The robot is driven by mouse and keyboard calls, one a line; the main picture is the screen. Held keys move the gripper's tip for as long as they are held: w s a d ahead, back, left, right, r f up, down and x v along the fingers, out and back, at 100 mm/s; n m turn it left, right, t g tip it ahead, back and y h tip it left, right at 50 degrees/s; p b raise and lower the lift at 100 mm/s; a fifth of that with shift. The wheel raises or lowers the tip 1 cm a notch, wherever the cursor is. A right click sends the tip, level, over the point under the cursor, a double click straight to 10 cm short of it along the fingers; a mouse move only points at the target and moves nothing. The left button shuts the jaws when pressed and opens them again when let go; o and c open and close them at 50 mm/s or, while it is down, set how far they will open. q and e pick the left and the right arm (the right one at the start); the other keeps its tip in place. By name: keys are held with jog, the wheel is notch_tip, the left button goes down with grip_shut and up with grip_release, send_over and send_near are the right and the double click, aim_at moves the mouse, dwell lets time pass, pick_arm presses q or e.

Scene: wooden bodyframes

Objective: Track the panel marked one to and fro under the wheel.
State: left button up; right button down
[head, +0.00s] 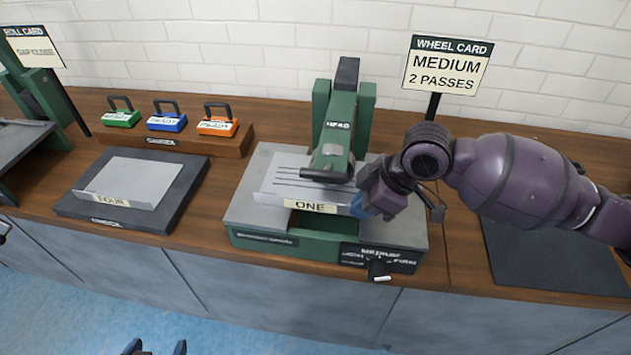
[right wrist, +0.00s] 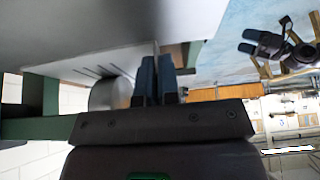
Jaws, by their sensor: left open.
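The panel marked ONE (head: 268,187) is a pale sheet with several dark lines. It lies on the grey bed of the green wheel machine (head: 330,140), with its front label facing me. The machine's head and wheel are over the panel's middle; the contact is hidden. My right gripper (head: 362,206) is at the panel's right front corner. In the right wrist view its fingers (right wrist: 156,80) are close together with the panel's thin edge between them. The wheel (right wrist: 110,92) shows beside them. My left gripper (head: 155,348) is open and empty, low at the bottom edge, away from the bench.
The wheel card (head: 446,66) reads MEDIUM, 2 PASSES. Panel FOUR (head: 130,183) lies on a dark tray at left. Green, blue and orange handled blocks (head: 168,120) stand on a rack behind it. A dark mat (head: 555,260) at right looks bare where visible.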

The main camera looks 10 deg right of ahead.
jog(key=c, duration=1.3)
grip_release()
jog(key=o, duration=0.6)
pick_arm(q)
jog(key=shift+w+r, duration=0.1)
pick_arm(e)
jog(key=shift+d, duration=0.15)
jog(key=shift+d, duration=0.15)
pick_arm(q)
jog(key=shift+w+r+p, duration=0.2)
jog(key=shift+r+p, duration=0.6)
jog(key=shift+r, duration=0.3)
pick_arm(e)
jog(key=shift+s+d, duration=0.25)
jog(key=shift+d, duration=0.45)
jog(key=shift+s+d, duration=0.2)
jog(key=shift+d, duration=0.55)
jog(key=shift+s+d, duration=0.25)
jog(key=shift+d, duration=0.45)
pick_arm(q)
jog(key=shift+r, duration=0.1)
pick_arm(e)
jog(key=shift+r, duration=0.1)
